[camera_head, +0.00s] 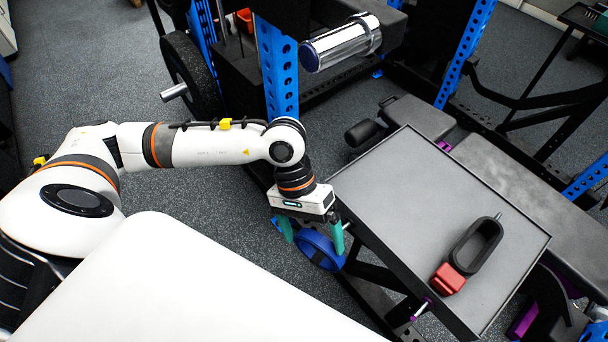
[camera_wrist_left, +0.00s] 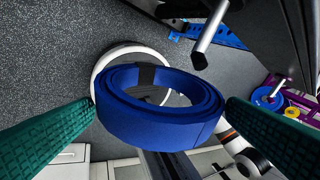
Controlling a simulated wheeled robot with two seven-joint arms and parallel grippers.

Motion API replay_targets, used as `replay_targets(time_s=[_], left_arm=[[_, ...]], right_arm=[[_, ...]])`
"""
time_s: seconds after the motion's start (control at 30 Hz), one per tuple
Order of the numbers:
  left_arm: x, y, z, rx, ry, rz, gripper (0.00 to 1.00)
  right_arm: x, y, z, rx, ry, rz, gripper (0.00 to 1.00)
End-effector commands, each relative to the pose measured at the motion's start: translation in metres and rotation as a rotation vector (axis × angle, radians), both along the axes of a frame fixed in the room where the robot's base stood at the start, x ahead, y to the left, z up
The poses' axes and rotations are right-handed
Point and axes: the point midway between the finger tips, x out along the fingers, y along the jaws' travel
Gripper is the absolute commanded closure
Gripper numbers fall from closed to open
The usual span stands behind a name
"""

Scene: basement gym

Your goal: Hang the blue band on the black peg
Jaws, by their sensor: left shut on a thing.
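The blue band (camera_head: 311,240) is a rolled, layered loop with a dark patch on its far side. My left gripper (camera_head: 314,246) holds it between its two green fingers, off the near left side of the grey tray table. In the left wrist view the band (camera_wrist_left: 160,127) lies between the fingertips, its hollow showing. A silver rod with a dark tip (camera_wrist_left: 210,38) stands beyond the band there, apart from it. I cannot tell for certain which part is the black peg. My right gripper is not in view.
The grey tray table (camera_head: 405,190) carries a black oval handle with a red block (camera_head: 448,279). Behind it are a padded bench (camera_head: 415,115), blue perforated uprights (camera_head: 277,70) and a chrome cylinder (camera_head: 340,42). A white surface (camera_head: 190,290) fills the near left.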

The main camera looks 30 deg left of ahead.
Motion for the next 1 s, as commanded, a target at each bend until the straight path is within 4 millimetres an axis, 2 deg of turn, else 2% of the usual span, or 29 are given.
replay_targets(time_s=[0.77,1.0], left_arm=[[0.044,-0.017,-0.002,-0.001,0.0,0.0,0.31],[0.052,-0.019,-0.012,-0.001,-0.002,0.0,0.31]], right_arm=[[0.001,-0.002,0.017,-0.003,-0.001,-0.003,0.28],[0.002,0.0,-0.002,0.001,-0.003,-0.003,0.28]])
